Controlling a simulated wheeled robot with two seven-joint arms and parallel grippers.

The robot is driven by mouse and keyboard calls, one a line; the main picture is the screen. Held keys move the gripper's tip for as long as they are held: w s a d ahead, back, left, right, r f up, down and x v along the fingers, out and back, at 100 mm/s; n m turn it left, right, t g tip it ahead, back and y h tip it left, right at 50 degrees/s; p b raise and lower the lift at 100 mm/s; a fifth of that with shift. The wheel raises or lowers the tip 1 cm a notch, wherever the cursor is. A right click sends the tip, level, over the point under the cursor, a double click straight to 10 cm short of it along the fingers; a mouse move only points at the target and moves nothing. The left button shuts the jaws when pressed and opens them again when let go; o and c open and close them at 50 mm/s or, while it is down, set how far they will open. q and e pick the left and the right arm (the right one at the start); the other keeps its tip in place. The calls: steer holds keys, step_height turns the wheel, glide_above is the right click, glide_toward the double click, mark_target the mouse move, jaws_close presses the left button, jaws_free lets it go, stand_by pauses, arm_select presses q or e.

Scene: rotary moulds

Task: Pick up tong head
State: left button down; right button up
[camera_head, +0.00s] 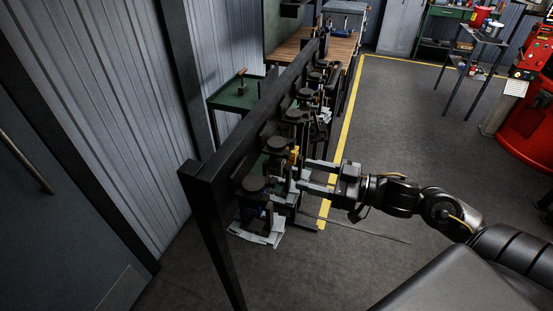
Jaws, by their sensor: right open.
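Several dark hanging tool units with round black caps line the right side of a long dark beam (243,122). I cannot tell for certain which small part is the tong head. The nearest unit (254,186) and the second unit (279,146) are close to my right gripper (304,174). A small yellow part (294,154) sits on the second unit. My right gripper comes in from the right, open, with its two fingers pointing left at the units. Its fingertips overlap pale metal parts there, and contact cannot be told. My left gripper is out of view.
The beam's near post (212,220) stands on the left. A pale plate (257,233) shows low under the nearest unit. A green table (232,95) and a wooden-topped bench (294,46) are behind.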

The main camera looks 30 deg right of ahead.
mark_target(290, 168)
steer(key=p+x, duration=0.1)
steer(key=x, duration=0.4)
steer(key=shift+w+a+r+p, duration=0.1)
steer(key=shift+w+a+p, duration=0.1)
steer(key=shift+w+p, duration=0.1)
steer(key=p+x, duration=0.2)
steer(key=x, duration=0.2)
steer(key=shift+w+a, duration=0.15)
steer(key=shift+a, duration=0.05)
steer(key=shift+w+a, duration=0.15)
steer(key=shift+c, duration=0.6)
jaws_close()
